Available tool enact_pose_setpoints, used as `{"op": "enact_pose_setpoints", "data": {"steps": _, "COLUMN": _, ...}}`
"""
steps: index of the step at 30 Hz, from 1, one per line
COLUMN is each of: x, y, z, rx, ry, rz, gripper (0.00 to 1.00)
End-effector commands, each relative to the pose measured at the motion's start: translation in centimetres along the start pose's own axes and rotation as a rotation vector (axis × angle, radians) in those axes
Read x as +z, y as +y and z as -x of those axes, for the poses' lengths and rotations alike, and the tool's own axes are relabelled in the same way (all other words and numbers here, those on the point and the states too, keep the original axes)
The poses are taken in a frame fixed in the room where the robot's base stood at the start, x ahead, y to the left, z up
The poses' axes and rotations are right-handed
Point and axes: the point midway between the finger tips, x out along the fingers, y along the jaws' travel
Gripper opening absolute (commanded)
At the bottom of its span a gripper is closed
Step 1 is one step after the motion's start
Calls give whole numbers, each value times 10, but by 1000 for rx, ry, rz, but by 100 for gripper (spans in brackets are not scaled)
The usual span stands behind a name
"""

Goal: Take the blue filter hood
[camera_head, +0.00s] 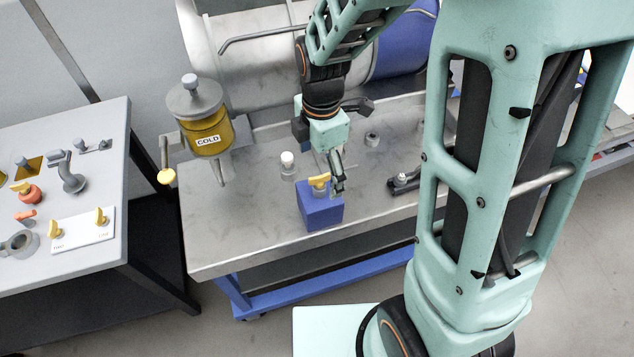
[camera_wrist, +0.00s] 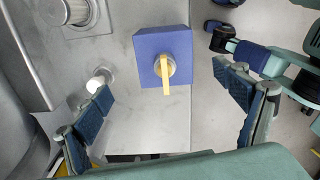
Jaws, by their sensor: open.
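The blue filter hood (camera_head: 320,209) is a blue box with a yellow handle (camera_head: 319,181) on top. It stands upright on the metal table near its front edge. In the wrist view the hood (camera_wrist: 150,45) lies ahead of the fingers, with its yellow handle (camera_wrist: 165,76) between their lines. My gripper (camera_head: 337,176) is just behind and to the right of the handle in the head view. In the wrist view my gripper (camera_wrist: 172,92) has its two blue-padded fingers wide apart with nothing between the pads. I cannot tell whether a finger touches the hood.
A small white-capped knob (camera_head: 288,160) stands left of the hood and shows near the left finger in the wrist view (camera_wrist: 95,83). A yellow canister marked COLD (camera_head: 206,135) stands at the table's left. A black clamp-like part (camera_head: 404,180) lies to the right. The table's front left (camera_head: 240,240) is clear.

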Motion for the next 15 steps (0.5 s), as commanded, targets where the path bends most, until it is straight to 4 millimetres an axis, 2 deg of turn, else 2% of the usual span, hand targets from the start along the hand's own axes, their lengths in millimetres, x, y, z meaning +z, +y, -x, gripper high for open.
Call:
{"op": "enact_pose_setpoints", "data": {"steps": 3, "x": -1, "y": -1, "z": -16, "rx": -2, "ry": 1, "rz": 0, "gripper": 90}}
{"op": "enact_pose_setpoints", "data": {"steps": 11, "x": -1, "y": -4, "z": -34, "rx": -3, "ry": 1, "rz": -2, "gripper": 90}}
{"op": "enact_pose_setpoints", "data": {"steps": 15, "x": -2, "y": -10, "z": -54, "rx": -4, "ry": 0, "rz": -1, "gripper": 90}}
